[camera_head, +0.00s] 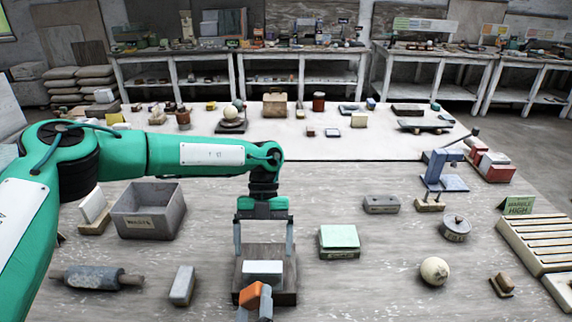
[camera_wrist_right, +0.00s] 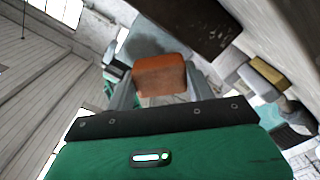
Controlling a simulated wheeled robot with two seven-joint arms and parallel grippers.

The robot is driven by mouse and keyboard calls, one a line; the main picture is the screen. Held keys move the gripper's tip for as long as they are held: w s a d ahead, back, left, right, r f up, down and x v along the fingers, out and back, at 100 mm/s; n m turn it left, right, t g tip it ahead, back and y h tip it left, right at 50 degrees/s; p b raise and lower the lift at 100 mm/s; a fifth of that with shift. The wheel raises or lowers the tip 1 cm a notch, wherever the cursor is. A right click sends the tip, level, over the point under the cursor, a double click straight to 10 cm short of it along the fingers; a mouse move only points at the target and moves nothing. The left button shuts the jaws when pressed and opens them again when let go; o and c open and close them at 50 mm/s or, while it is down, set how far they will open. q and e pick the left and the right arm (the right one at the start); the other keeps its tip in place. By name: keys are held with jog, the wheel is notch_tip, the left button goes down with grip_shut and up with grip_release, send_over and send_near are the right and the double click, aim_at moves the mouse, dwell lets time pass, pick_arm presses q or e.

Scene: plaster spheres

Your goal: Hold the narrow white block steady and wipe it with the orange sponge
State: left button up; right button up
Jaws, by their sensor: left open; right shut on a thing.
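The narrow white block (camera_head: 262,268) lies on a dark wooden board (camera_head: 284,298) at the front middle of the table. My left gripper (camera_head: 263,252) points down above the board, fingers apart on either side of the block; I cannot tell whether they touch it. My right gripper (camera_head: 254,308) comes in from the bottom edge, shut on the orange sponge (camera_head: 253,292). The sponge is in front of the block and hides part of its lower left edge; contact is unclear. In the right wrist view the sponge (camera_wrist_right: 160,75) sits between both fingers.
A grey waste bin (camera_head: 148,224) stands to the left, with a grey block (camera_head: 183,286) and a roller (camera_head: 95,278) in front. To the right are a green-topped block (camera_head: 339,238), a plaster sphere (camera_head: 434,271), a round tin (camera_head: 455,228) and a slatted rack (camera_head: 540,240).

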aim_at(263, 268)
pick_arm(q)
jog(key=shift+x, duration=2.85)
jog(key=c, duration=0.8)
jog(key=shift+o, duration=0.2)
